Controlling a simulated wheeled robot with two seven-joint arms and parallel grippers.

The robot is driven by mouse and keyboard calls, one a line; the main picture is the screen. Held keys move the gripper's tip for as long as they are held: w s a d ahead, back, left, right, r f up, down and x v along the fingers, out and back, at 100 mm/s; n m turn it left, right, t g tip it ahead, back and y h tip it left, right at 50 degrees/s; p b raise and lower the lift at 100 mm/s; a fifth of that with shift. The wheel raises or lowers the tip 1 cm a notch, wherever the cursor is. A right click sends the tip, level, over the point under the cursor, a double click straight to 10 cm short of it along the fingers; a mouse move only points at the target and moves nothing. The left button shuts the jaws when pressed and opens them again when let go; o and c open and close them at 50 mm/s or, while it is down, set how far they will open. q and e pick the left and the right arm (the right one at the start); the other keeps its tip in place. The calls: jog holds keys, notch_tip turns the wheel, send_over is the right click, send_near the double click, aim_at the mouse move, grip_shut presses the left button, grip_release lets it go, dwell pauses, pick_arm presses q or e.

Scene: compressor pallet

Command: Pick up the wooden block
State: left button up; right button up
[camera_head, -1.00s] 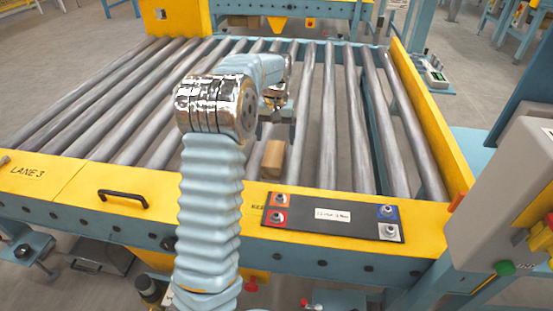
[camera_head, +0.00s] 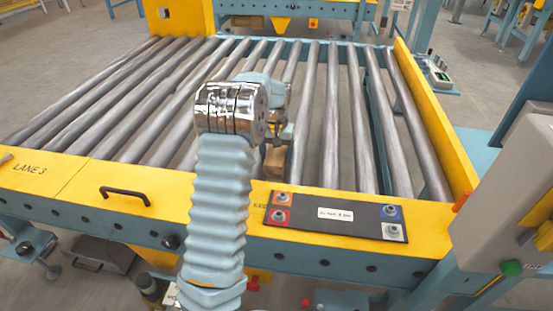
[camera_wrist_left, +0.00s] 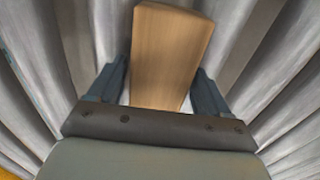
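The wooden block (camera_head: 274,162) lies on the metal rollers just behind the yellow front rail in the head view, partly hidden by my left gripper. My left gripper (camera_head: 279,136) is low over it, its fingers mostly hidden there by the wrist. In the left wrist view the block (camera_wrist_left: 170,50) stretches up from between the two dark fingers of the left gripper (camera_wrist_left: 161,72). The fingers stand apart, one on each side of the block, with a narrow gap showing beside it. My right gripper is not in view.
The roller conveyor (camera_head: 335,120) is otherwise clear. A black plate (camera_head: 335,216) with several bolts lies on the front rail, right of my left arm. A black handle (camera_head: 124,194) stands on the rail to the left. A grey box (camera_head: 510,190) is at the right.

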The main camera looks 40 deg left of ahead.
pick_arm(q)
jog(key=c, duration=0.9)
jog(key=shift+o, duration=0.2)
jog(key=shift+r, duration=0.1)
